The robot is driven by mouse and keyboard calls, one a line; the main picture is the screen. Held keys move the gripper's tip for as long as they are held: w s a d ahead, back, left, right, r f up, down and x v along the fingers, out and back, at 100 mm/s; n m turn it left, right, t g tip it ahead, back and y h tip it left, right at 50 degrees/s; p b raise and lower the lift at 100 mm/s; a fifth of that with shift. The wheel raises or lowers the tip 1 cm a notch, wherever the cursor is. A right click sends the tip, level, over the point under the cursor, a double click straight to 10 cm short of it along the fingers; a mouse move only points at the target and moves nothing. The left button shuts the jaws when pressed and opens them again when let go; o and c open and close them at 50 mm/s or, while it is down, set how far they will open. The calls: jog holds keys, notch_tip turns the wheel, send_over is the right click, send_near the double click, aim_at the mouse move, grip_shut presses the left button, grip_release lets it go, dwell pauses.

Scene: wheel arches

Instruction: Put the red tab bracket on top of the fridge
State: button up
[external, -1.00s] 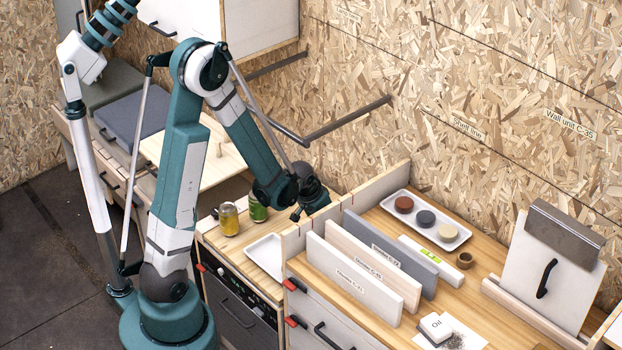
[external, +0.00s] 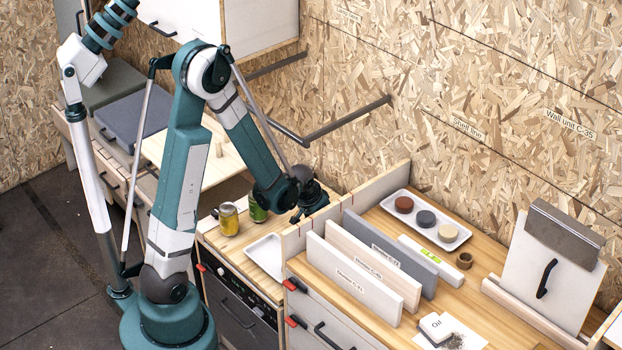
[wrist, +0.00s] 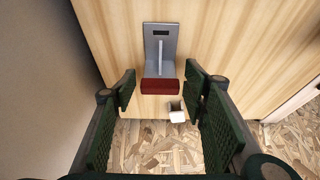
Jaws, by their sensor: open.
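The bracket (wrist: 161,50) is a grey metal angle with a rib and a dark slot, ending in a red tab (wrist: 160,86). In the wrist view it rests against a pale wooden surface, upper middle. My gripper (wrist: 160,88) is open, its dark green ribbed fingers to the left and right of the red tab. I see no finger touching it. In the external view my gripper (external: 306,205) is low by the chipboard wall, behind the short counter; the bracket is not visible there. I cannot tell for certain which unit is the fridge.
A small white block (wrist: 177,112) sits just below the tab. In the external view, jars (external: 229,218) and a white tray (external: 266,254) stand on the short counter. Upright dividers (external: 352,280) crowd the right counter. A grey box (external: 136,118) stands at the left. A rail (external: 345,120) runs along the wall.

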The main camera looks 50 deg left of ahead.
jog(key=shift+r, duration=0.2)
jog(key=p+v, duration=0.2)
jog(key=v, duration=0.5)
jog(key=shift+r+p, duration=0.15)
jog(key=shift+p, duration=0.25)
